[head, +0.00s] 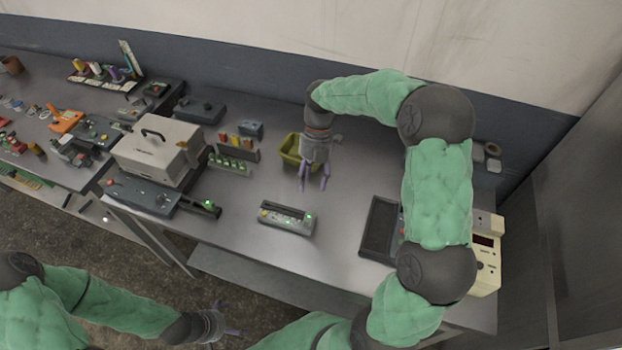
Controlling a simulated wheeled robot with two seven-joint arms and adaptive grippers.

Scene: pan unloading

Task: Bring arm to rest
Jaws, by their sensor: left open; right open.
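My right arm, in padded green sleeves, reaches over the right part of the grey workbench (225,235) in the head view. Its gripper (314,187) is open and empty, pointing down in front of a yellow-green bin (290,150), which it partly hides. My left arm comes in low from the left. Its gripper (232,320) is open and empty, over the floor in front of the bench, apart from everything.
A grey device with green lights (286,218) sits below the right gripper. A black tray (378,228) and a cream meter (488,262) stand at the right, partly behind my arm. A beige case (158,148) and several small devices crowd the left.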

